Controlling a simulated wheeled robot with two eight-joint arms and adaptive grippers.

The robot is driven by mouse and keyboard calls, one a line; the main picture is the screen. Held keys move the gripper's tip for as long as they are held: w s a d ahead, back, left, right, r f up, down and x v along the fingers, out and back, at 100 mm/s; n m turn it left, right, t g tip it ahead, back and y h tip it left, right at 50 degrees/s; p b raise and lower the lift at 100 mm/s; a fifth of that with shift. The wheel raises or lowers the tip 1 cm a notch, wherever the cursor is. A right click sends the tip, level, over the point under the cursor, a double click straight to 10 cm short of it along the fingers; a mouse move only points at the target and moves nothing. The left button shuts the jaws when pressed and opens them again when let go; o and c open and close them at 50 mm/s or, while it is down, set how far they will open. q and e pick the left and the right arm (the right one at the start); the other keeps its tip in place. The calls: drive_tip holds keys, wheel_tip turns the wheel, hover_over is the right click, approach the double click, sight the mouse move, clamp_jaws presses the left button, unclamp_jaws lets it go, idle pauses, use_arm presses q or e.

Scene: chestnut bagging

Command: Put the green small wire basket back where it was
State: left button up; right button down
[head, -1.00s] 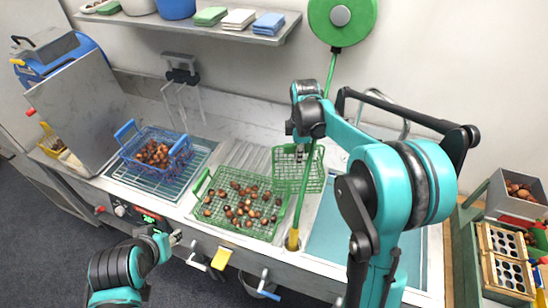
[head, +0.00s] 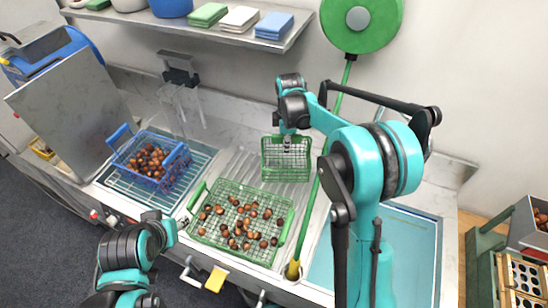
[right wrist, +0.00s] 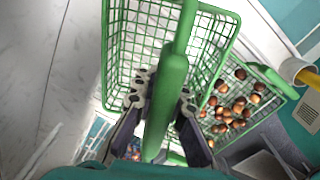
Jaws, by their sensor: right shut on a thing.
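The green small wire basket (head: 286,172) is at the back of the counter, over or on the ribbed drainboard, behind the larger green wire basket (head: 233,262) of chestnuts. It looks empty and roughly upright. My right gripper (head: 287,141) is shut on its green handle. In the right wrist view, the handle (right wrist: 171,85) runs between my fingers (right wrist: 160,105), with the basket's mesh (right wrist: 140,35) beyond. I cannot tell whether the basket touches the drainboard. My left gripper (head: 183,222) is by the counter's front edge; its jaw state is unclear.
A blue wire basket (head: 118,163) of chestnuts stands left on a rack. A green pole with a round disc (head: 361,22) rises just right of the small basket. A shelf (head: 285,42) with folded cloths hangs behind. A blue-green board (head: 400,255) lies to the right.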

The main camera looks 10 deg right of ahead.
sight(274, 161)
drive_tip(key=w+a+f, duration=0.3)
drive_tip(key=shift+a, duration=0.35)
wheel_tip(274, 161, down, 4)
drive_tip(key=shift+f+b, duration=0.1)
drive_tip(key=shift+b, duration=0.55)
drive_tip(key=c, duration=2)
unclamp_jaws()
drive_tip(key=o, duration=0.4)
drive_tip(key=shift+o, duration=0.2)
